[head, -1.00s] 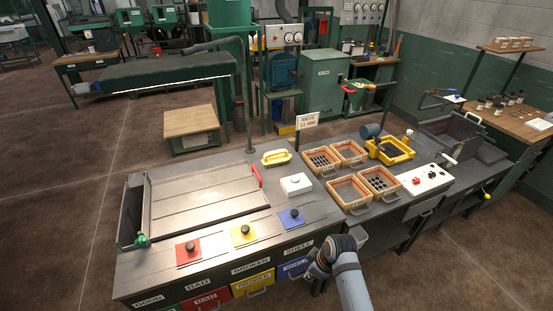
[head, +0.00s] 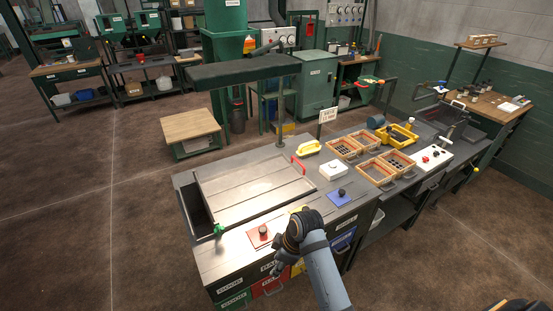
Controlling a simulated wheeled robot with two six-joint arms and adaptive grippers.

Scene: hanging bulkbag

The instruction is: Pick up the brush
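A yellow piece with a raised handle (head: 309,147), which may be the brush, lies at the back of the grey bench (head: 215,262), behind the white box (head: 334,170). Its underside is too small to make out. My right gripper (head: 281,266) is at the bench's front edge, well short of the yellow piece. It is dark and small here, and its finger opening cannot be made out. Nothing can be seen held in it. My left gripper is not in view.
A wide tray (head: 250,185) with a red handle (head: 298,165) fills the bench's left part. Red (head: 260,236) and blue (head: 341,197) knobbed plates lie in front. Wooden sieve boxes (head: 376,171) and a yellow frame (head: 398,134) stand on the right. A sign (head: 327,116) rises behind.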

